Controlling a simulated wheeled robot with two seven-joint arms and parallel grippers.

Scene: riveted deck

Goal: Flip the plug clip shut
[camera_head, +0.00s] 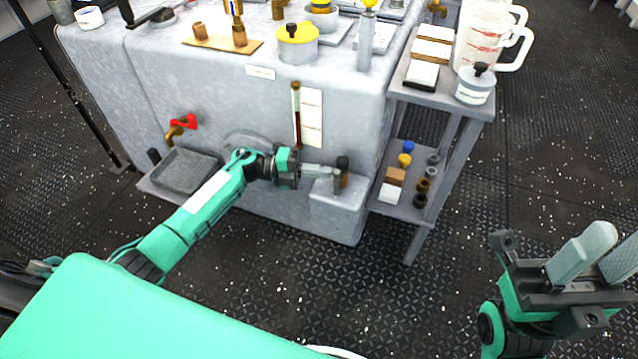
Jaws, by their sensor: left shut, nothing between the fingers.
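A small brown piece with a dark top (343,164) stands at the top of a grey box (336,212) low on the front of the grey block. It may be the plug clip, but it is too small to tell whether it is open or shut. My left gripper (337,181) reaches in from the left, shut and empty, with its fingertips right by this piece. The fingers cover part of it, and I cannot tell whether they touch. My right gripper (604,254) is open and empty at the lower right, far from the box.
The grey block (230,90) carries a yellow-lidded pot (297,50) and other fittings. A red-handled tap (182,123) hangs over a grey basin (182,172) at left. A side shelf (398,205) with small parts stands close right of the box. The floor in front is clear.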

